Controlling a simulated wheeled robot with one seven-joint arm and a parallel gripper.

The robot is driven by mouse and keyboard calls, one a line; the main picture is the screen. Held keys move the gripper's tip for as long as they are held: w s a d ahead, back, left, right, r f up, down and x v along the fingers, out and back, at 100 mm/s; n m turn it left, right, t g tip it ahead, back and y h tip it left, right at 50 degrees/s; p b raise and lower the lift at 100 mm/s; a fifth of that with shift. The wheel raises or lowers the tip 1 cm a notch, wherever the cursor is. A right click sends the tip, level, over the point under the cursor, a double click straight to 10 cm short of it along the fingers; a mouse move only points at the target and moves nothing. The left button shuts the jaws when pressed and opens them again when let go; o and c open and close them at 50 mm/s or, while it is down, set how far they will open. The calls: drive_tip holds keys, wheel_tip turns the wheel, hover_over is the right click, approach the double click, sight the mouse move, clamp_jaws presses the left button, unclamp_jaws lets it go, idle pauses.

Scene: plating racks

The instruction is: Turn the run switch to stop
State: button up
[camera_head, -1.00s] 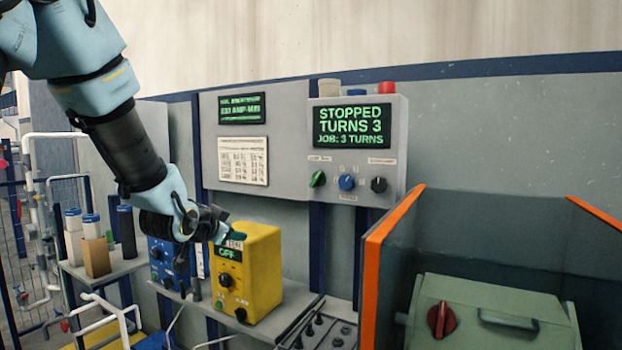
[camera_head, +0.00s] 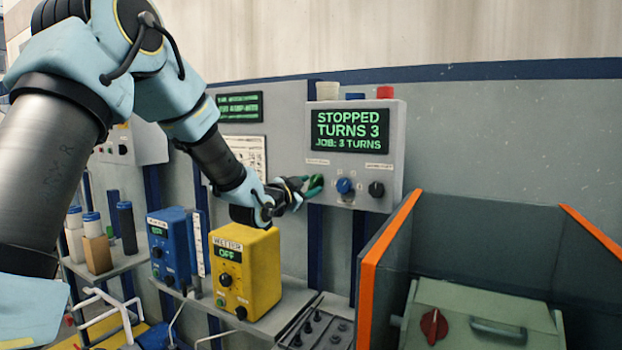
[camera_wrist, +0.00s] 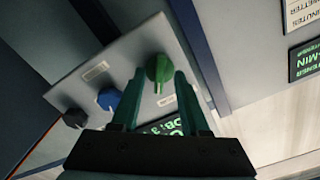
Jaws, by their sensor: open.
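The green knob (camera_wrist: 159,68) is on the lower face of the grey control box (camera_head: 398,135). In the head view it is mostly hidden by my gripper (camera_head: 314,185). The box's screen (camera_head: 350,129) reads "STOPPED, TURNS 3, JOB: 3 TURNS". In the wrist view, my gripper (camera_wrist: 158,100) is open, with its two green fingers pointing at the green knob. The knob shows between and just beyond the fingertips; I cannot tell whether they touch it. The knob's label is too small to read.
A blue knob (camera_head: 345,185) and a black knob (camera_head: 376,189) sit right of the gripper. Below are a yellow unit (camera_head: 262,275) reading OFF and a blue unit (camera_head: 180,232). An orange-edged guard (camera_head: 372,270) around a green machine (camera_head: 470,305) stands at right.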

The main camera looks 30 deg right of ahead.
drive_tip(key=shift+w+d, duration=0.35)
drive_tip(key=shift+d, duration=0.25)
clamp_jaws()
